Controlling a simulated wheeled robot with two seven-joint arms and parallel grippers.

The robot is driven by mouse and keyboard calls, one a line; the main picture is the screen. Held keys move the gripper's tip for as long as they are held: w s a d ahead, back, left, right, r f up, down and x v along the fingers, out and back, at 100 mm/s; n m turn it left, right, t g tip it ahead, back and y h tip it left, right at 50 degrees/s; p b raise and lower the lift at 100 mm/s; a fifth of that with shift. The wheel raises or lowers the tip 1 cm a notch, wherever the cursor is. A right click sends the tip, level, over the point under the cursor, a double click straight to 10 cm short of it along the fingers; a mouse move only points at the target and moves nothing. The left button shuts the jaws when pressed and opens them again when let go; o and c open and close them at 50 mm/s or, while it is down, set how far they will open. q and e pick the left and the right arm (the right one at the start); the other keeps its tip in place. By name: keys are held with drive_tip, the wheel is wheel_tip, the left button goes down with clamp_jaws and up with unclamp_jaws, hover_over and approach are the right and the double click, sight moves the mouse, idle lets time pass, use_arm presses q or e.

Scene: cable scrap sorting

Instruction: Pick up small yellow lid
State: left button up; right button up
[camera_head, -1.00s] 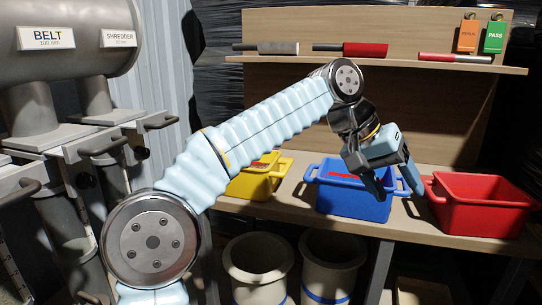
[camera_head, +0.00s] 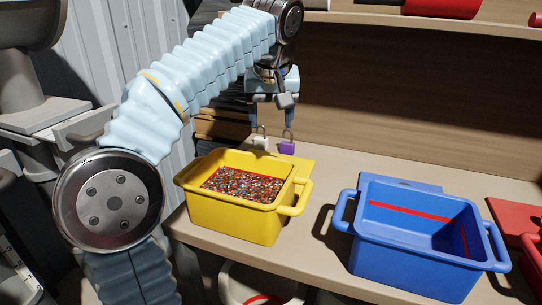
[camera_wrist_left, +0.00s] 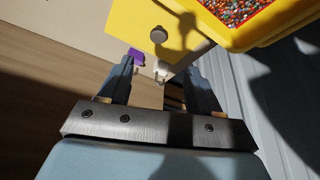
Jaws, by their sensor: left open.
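The small yellow lid (camera_head: 304,163) is a flat yellow plate lying behind the yellow bin (camera_head: 236,222), which hides part of it. In the left wrist view, the lid (camera_wrist_left: 180,20) shows a round grey knob (camera_wrist_left: 158,35). My left gripper (camera_head: 271,122) is open, pointing down above the shelf behind the bin. Its fingers appear empty. In the wrist view, the lid and knob lie beyond the open fingertips (camera_wrist_left: 160,82). My right gripper is in neither current view.
A white padlock (camera_head: 260,143) and a purple padlock (camera_head: 287,147) stand close below the fingers. The yellow bin holds multicoloured granules (camera_head: 242,184). A blue bin (camera_head: 405,250), blue lid (camera_head: 400,183) and red lid (camera_head: 516,211) are to the right. Bare table lies between bins.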

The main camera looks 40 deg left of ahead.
use_arm(q)
drive_tip(key=b+x, duration=0.1)
drive_tip(key=x, duration=0.7)
drive_tip(key=shift+w+a+f+b, duration=0.1)
drive_tip(key=shift+w+a+b, duration=0.15)
drive_tip(key=shift+b, duration=0.15)
drive_tip(key=shift+x, duration=2.8)
drive_tip(key=shift+d, duration=0.1)
drive_tip(key=c, duration=1.1)
